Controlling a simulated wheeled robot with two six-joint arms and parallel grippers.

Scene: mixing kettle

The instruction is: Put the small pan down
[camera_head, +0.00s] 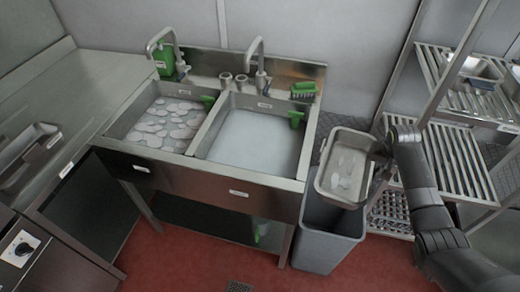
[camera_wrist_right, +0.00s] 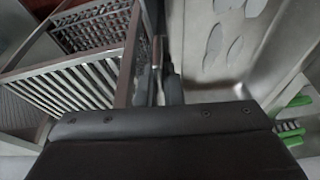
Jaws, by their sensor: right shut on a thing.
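The small pan (camera_head: 343,172) is a rectangular metal pan with pale patches on its inside bottom. In the head view it is held in the air over a grey bin, right of the sink. My right gripper (camera_head: 381,155) is shut on the pan's right edge. In the right wrist view the pan (camera_wrist_right: 235,50) fills the upper right, and the gripper fingers (camera_wrist_right: 165,85) close on its rim. My left gripper is not in view.
A double sink (camera_head: 235,174) stands left of the pan; its left basin holds suds and its right basin holds cloudy water. The grey bin (camera_head: 322,245) is below the pan. A slatted metal rack (camera_head: 455,165) stands at the right. A counter (camera_head: 75,90) is at the left.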

